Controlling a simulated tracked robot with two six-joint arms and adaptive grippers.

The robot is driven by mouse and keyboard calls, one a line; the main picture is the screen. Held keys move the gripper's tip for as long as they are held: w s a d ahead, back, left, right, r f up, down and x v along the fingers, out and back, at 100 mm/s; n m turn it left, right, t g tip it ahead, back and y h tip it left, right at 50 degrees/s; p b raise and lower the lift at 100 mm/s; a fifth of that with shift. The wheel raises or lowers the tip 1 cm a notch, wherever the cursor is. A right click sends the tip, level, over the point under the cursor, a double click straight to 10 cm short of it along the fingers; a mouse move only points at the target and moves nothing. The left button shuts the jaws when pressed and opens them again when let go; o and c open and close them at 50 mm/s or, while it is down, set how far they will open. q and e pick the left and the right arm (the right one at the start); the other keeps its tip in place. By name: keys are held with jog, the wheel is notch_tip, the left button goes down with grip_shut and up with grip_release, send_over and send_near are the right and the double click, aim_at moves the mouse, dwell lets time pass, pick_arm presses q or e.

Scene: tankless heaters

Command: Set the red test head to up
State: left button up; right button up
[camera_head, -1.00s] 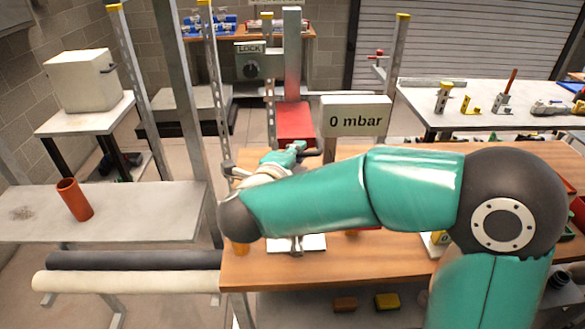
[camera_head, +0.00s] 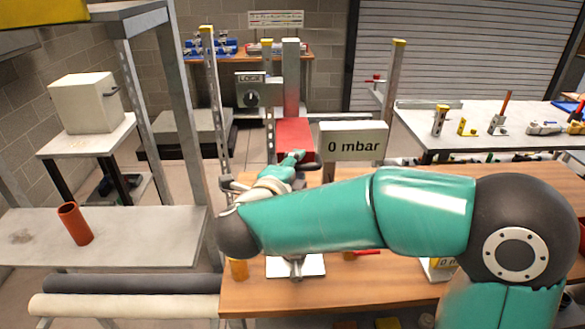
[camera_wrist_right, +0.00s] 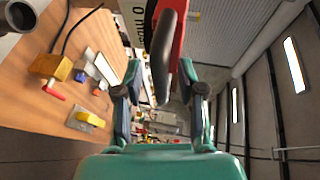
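The red test head (camera_head: 294,138) is a red block at the foot of a grey upright post (camera_head: 291,78), behind the wooden bench. My right gripper (camera_head: 303,160) is at its near lower edge. In the right wrist view, a dark curved handle (camera_wrist_right: 165,52) hangs beside a red part (camera_wrist_right: 179,38), and its lower end comes between the spread fingers of my right gripper (camera_wrist_right: 161,95). The fingers stand apart, with gaps on both sides of the handle. My forearm hides part of the bench in front. My left gripper is not in view.
A white "0 mbar" sign (camera_head: 353,142) stands just right of the test head. A lock box (camera_head: 250,92) is behind it. A metal post (camera_head: 213,100) rises to the left. A white plate (camera_head: 312,265) lies on the wooden bench (camera_head: 340,292).

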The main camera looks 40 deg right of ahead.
jog(key=v, duration=1.2)
jog(key=shift+d, duration=0.1)
